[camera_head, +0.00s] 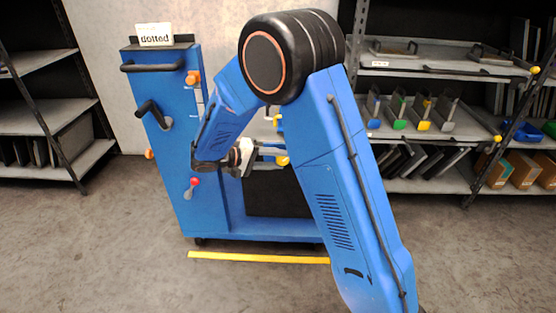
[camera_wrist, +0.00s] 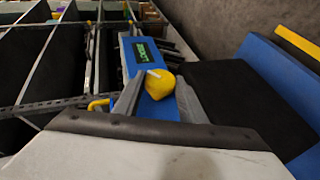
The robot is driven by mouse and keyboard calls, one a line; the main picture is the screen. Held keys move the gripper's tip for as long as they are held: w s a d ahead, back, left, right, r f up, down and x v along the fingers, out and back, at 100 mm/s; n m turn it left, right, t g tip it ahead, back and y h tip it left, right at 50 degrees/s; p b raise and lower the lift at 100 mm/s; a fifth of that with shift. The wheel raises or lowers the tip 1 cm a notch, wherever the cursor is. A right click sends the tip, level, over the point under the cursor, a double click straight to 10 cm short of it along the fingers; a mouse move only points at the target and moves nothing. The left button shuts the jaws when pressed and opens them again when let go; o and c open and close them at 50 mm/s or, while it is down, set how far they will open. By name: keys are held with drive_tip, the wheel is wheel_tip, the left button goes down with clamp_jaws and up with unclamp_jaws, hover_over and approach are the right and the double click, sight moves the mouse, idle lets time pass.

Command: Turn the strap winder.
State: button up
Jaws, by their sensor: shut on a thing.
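A rounded yellow knob (camera_wrist: 160,84) with a pale mark on it sits on a narrow blue panel (camera_wrist: 152,50) in the wrist view. It appears to be the strap winder, though no label names it. My gripper (camera_wrist: 157,98) has its two grey fingers on either side of the knob, shut on it. In the head view my gripper (camera_head: 266,155) reaches to the right of the blue cabinet front, and the yellow knob (camera_head: 282,160) shows at its fingertips. My arm hides much of the panel there.
The blue cart (camera_head: 185,205) carries a black crank (camera_head: 154,113), an orange knob (camera_head: 192,77), a red knob (camera_head: 195,182) and a "dotted" sign (camera_head: 155,35). A dark display (camera_wrist: 147,51) with green lettering is above the yellow knob. A yellow floor strip (camera_head: 250,257) lies in front. Shelves flank the cart.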

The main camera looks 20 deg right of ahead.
idle(0.3)
drive_tip(key=o, duration=1)
drive_tip(key=v, duration=1.7)
drive_tip(key=shift+a, duration=0.25)
